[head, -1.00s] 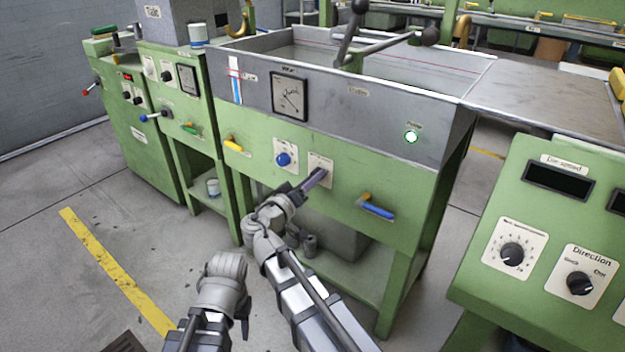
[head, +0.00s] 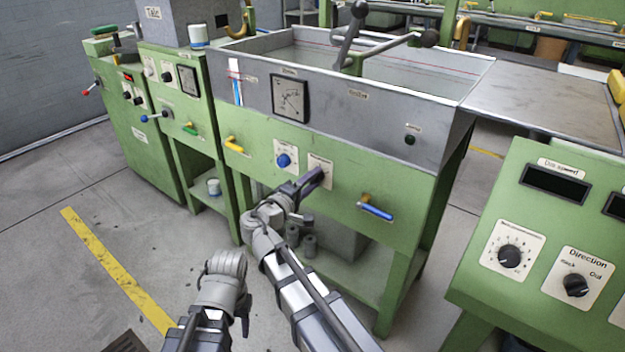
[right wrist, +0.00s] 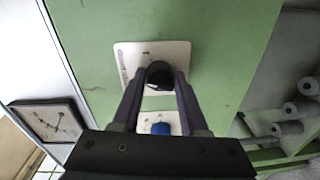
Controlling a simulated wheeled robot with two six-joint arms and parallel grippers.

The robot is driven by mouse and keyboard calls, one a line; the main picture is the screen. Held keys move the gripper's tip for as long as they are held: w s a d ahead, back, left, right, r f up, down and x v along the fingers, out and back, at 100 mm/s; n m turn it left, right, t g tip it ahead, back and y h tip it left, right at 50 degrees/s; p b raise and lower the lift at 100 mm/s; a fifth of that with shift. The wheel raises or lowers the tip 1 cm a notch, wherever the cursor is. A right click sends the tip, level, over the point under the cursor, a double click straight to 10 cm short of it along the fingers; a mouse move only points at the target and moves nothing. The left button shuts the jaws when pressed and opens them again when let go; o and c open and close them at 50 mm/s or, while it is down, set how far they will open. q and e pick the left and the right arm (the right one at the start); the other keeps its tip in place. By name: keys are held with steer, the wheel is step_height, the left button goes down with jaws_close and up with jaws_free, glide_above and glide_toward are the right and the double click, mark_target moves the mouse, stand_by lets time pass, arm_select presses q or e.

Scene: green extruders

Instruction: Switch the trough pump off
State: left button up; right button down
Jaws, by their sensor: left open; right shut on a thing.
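The trough (head: 440,87) is a grey metal basin on a green cabinet, and water shows in it. The pump lamp (head: 410,139) on its front is dark. A switch plate (head: 323,164) sits on the green panel, right of a plate with a blue knob (head: 283,160). In the right wrist view a black knob (right wrist: 160,75) stands on the white plate (right wrist: 126,58). My right gripper (head: 316,179) is at this plate, its two fingers shut on the black knob. My left gripper (head: 244,314) is low at the front, away from the panel; its fingertips are partly hidden.
A blue-handled valve (head: 376,211) is right of my right gripper, and a yellow lever (head: 234,146) is to its left. A control console (head: 550,240) stands at the right.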

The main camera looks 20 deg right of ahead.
arm_select(q)
steer(key=shift+r, duration=0.2)
arm_select(e)
steer(key=shift+r+n, duration=0.1)
steer(key=shift+n, duration=1.5)
steer(key=shift+c, duration=2.3)
jaws_free()
steer(key=shift+s+a, duration=0.1)
